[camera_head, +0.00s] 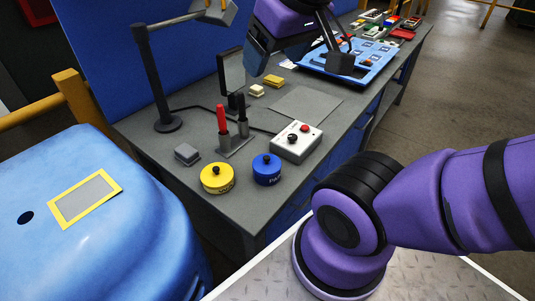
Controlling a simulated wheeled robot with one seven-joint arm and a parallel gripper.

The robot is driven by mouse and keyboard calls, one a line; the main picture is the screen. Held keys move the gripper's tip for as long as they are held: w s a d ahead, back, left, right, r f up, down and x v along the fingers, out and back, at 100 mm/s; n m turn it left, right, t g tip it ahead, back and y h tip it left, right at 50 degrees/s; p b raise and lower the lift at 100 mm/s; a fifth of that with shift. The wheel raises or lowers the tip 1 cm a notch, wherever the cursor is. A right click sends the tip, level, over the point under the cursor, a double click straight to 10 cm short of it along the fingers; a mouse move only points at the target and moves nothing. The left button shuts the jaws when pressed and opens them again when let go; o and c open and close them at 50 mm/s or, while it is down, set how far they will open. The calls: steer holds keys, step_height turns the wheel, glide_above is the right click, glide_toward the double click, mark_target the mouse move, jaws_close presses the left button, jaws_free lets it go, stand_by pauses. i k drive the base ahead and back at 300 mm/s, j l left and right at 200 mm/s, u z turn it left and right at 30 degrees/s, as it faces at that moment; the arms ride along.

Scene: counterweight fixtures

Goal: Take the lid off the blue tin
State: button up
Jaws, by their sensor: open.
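The blue tin (267,175) stands upright on the grey workbench near its front edge. Its blue lid (260,163) is on top, with a small black knob in the middle. A yellow tin (217,184) with a similar black knob stands just to its left. My gripper (340,62) is at the top of the view, above the blue tray area and well away from the blue tin. It is open, and I see nothing held in it. Part of it is hidden by my purple wrist.
A white box with red and black knobs (296,147) stands right behind the blue tin. A stand with red and black handles (234,142) and a lamp post (155,85) are behind. A small grey block (187,154) lies left. A blue tray (365,62) lies farther back.

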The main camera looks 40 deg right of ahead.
mark_target(266, 164)
steer(key=k+l+z, duration=0.15)
steer(key=z, duration=0.25)
steer(key=k+l+z, duration=0.1)
steer(key=l+z, duration=0.25)
